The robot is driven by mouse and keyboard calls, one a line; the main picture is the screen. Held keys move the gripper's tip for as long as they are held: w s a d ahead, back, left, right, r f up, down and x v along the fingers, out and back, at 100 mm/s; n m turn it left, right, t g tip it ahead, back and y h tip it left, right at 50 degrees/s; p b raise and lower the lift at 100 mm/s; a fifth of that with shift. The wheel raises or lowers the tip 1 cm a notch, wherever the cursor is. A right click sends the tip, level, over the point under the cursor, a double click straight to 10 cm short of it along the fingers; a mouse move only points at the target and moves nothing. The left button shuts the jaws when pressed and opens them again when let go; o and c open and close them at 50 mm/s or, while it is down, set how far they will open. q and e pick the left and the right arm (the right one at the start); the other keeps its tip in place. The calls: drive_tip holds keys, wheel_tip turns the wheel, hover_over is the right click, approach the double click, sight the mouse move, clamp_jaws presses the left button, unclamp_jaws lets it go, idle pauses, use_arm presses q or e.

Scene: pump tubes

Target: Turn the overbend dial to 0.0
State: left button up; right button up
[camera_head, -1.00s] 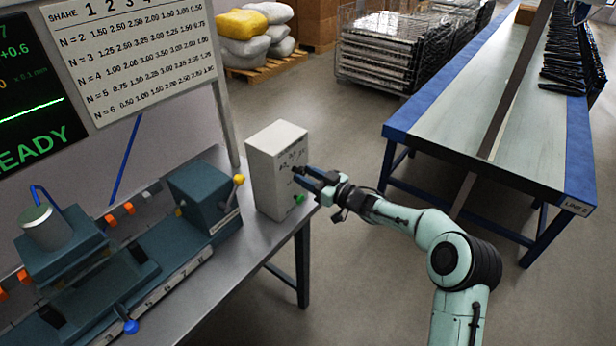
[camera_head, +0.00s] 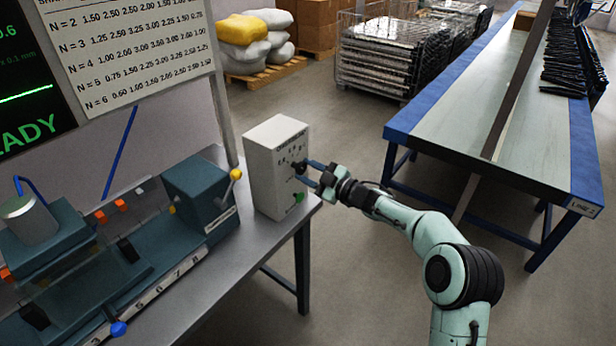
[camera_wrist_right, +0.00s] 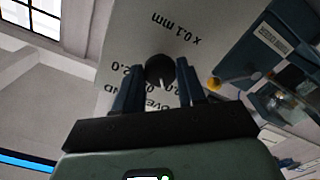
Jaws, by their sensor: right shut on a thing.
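The overbend dial (camera_head: 299,167) is a small black round knob on the front of a white box (camera_head: 272,160). My right gripper (camera_head: 309,172) reaches in from the right with its blue fingers at the knob. In the right wrist view the dial (camera_wrist_right: 160,69) sits between the two fingertips of my right gripper (camera_wrist_right: 160,82), and they are shut on it. Printed numbers, part of "OVERBEND" and "x 0.1 mm" show around it, upside down. The fingers and the angle hide the exact dial setting. My left gripper is not in view.
A green button (camera_head: 299,197) is low on the box. A teal machine (camera_head: 195,200) with a yellow-knobbed lever (camera_head: 236,174) stands to the left on the metal table (camera_head: 250,235). A dark screen (camera_head: 28,80) shows green "READY", cut off, and ".6". A blue-edged bench (camera_head: 480,130) stands right.

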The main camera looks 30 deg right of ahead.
drive_tip(key=shift+f+n+b, duration=0.1)
drive_tip(key=shift+n+b, duration=0.25)
drive_tip(key=shift+n, duration=0.55)
drive_tip(key=o, duration=1.1)
drive_tip(key=shift+c, duration=0.2)
drive_tip(key=shift+s, duration=0.1)
drive_tip(key=v, duration=1.3)
drive_tip(key=shift+s, duration=0.15)
